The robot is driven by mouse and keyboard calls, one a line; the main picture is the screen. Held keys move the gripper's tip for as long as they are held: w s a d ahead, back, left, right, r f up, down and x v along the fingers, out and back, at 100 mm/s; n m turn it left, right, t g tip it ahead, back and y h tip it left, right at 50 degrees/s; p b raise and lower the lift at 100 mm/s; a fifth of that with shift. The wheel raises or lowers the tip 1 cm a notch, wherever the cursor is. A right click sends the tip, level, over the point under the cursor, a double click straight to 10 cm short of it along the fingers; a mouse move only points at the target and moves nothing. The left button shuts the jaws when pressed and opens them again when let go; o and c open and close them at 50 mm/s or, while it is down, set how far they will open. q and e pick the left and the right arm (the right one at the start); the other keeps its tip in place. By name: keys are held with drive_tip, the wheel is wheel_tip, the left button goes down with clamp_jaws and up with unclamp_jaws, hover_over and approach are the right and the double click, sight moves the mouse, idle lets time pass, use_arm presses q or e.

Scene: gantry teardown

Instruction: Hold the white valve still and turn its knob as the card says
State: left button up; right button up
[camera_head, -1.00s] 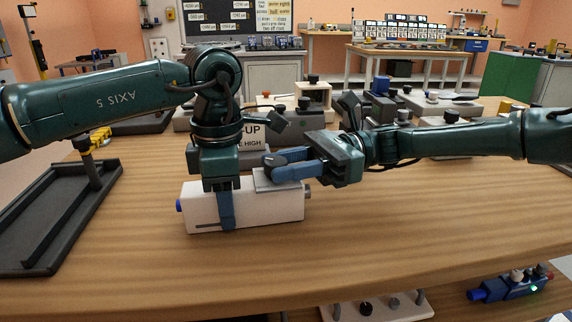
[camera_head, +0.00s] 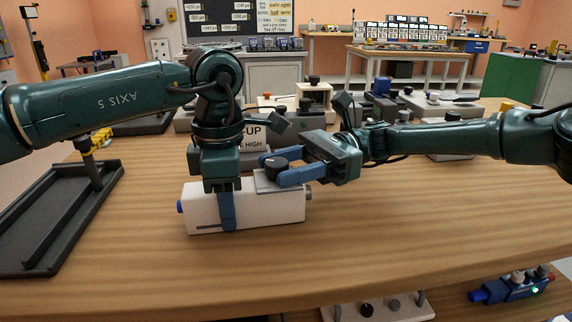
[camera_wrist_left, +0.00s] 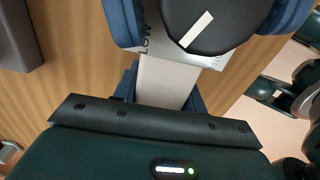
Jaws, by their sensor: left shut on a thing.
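The white valve (camera_head: 268,206) lies on the wooden table, a long white block with a blue end at left and a grey end at right. My left gripper (camera_head: 227,203) points down and is shut on its body. The dark round knob (camera_head: 276,163) sits on a grey plate on the valve's top right. In the left wrist view the knob (camera_wrist_left: 212,22) shows a white pointer line, with "LOW" printed beside it. My right gripper (camera_head: 274,169) is open, its blue fingers on either side of the knob with gaps.
A black tray with a post (camera_head: 62,215) stands at the left. Several other devices stand along the table's back, close behind my grippers. The table's front and right are clear. A blue device (camera_head: 510,288) lies on a lower shelf at the right.

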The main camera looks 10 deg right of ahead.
drive_tip(key=shift+o, duration=0.8)
drive_tip(key=shift+r, duration=0.1)
drive_tip(key=m+t, duration=0.1)
drive_tip(key=t, duration=0.1)
drive_tip(key=m+t+y, duration=0.1)
drive_tip(key=m+t, duration=0.1)
drive_tip(key=t, duration=0.1)
drive_tip(key=m+t, duration=0.2)
drive_tip(key=t, duration=0.1)
drive_tip(key=shift+s+d, duration=0.1)
drive_tip(key=shift+s, duration=0.3)
drive_tip(key=m+t, duration=0.2)
drive_tip(key=shift+s+t, duration=0.15)
drive_tip(key=shift+t, duration=0.25)
drive_tip(key=shift+s+a+m+t+h, duration=0.1)
drive_tip(key=shift+a+m+t+h, duration=0.15)
drive_tip(key=shift+m+t, duration=0.25)
drive_tip(key=shift+s+a+m+t+h, duration=0.15)
drive_tip(key=shift+m+t+h, duration=0.15)
drive_tip(key=shift+t, duration=0.4)
drive_tip(key=shift+w+d+m+t+h, duration=0.15)
drive_tip(key=shift+d+m+t+h, duration=0.15)
drive_tip(key=shift+m+t, duration=0.2)
